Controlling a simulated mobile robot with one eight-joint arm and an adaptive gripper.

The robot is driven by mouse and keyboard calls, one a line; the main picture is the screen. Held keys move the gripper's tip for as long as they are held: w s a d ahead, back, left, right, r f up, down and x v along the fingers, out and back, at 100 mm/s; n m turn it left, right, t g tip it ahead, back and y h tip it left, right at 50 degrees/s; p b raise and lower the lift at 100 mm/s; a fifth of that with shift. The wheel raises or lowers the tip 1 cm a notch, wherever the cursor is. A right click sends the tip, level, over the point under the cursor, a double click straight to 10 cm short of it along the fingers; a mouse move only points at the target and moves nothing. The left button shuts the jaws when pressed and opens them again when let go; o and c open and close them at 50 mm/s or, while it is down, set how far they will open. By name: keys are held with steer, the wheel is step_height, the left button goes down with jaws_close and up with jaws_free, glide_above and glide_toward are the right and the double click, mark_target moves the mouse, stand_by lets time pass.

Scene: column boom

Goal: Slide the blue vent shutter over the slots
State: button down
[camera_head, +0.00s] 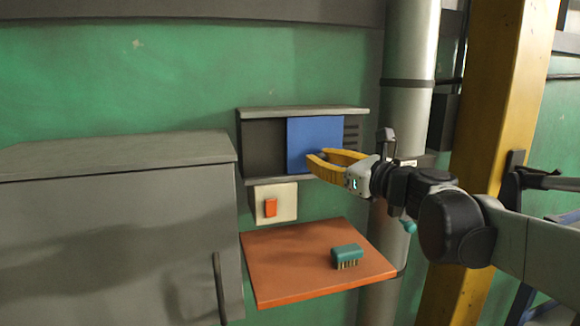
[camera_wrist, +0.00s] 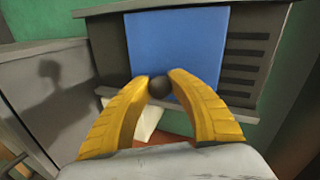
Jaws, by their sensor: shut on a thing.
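The blue vent shutter (camera_head: 315,140) sits in a grey frame (camera_head: 262,112) on the green wall, near the middle of its opening. Dark slots (camera_head: 351,135) show to its right, and a dark panel (camera_head: 264,147) shows to its left. The wrist view shows the shutter (camera_wrist: 175,45) with several slots (camera_wrist: 244,66) uncovered to its right. My gripper (camera_head: 314,162) reaches in from the right at the shutter's lower part. Its yellow fingers are shut on a dark round knob (camera_wrist: 160,87) at the shutter's lower edge.
Below the frame is a pale plate with an orange switch (camera_head: 270,207). An orange shelf (camera_head: 290,285) holds a teal brush (camera_head: 347,256). A grey cabinet (camera_head: 110,240) stands at left. A grey pipe (camera_head: 407,60) and yellow post (camera_head: 505,90) stand at right.

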steer(key=w+d, duration=0.1)
steer(key=d, duration=0.4)
steer(key=shift+w+d+b, duration=0.35)
steer(key=shift+d+b, duration=0.05)
steer(key=c, duration=1.5)
jaws_free()
steer(key=shift+c, duration=0.2)
steer(key=o, duration=0.4)
steer(key=shift+d, duration=0.3)
steer(key=v, duration=1.2)
